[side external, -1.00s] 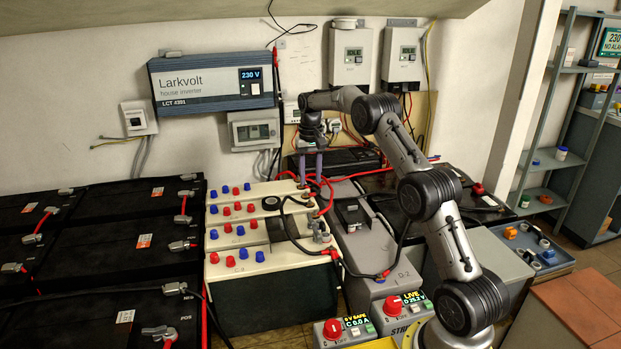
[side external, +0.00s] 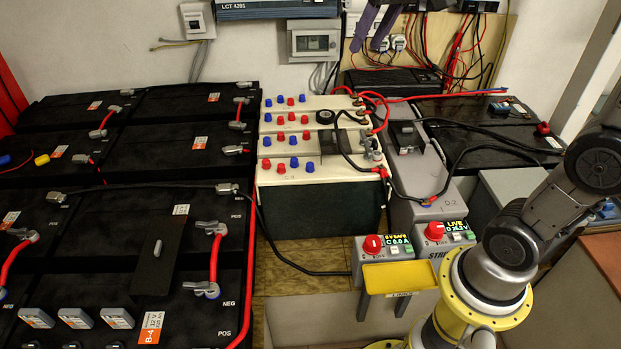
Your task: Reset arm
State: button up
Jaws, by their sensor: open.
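My gripper (side external: 367,42) shows only as two purple fingers at the top edge of the side view. They point down and stand apart, with nothing between them. The rest of the gripper and my wrist are cut off by the top edge. My lower arm rises from its yellow base at the lower right, and its middle part runs out of view on the right.
Cables loop over the cream batteries and a grey unit (side external: 415,165). Red-knobbed control boxes (side external: 385,254) and a yellow tray (side external: 400,276) sit near my base. Wall wiring hangs behind the fingers.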

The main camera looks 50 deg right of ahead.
jog(key=s+a+f+n+t, duration=0.1)
jog(key=s+a, duration=0.1)
jog(key=s, duration=0.3)
jog(key=s+a+f+n, duration=0.1)
jog(key=s+a+f, duration=0.15)
jog(key=s, duration=0.35)
jog(key=s+a+f+n, duration=0.1)
jog(key=s+f, duration=0.6)
jog(key=f, duration=0.2)
jog(key=shift+s+a+f+n+y, duration=0.2)
jog(key=shift+a+n+y, duration=0.1)
jog(key=shift+y, duration=0.1)
jog(key=shift+r, duration=0.1)
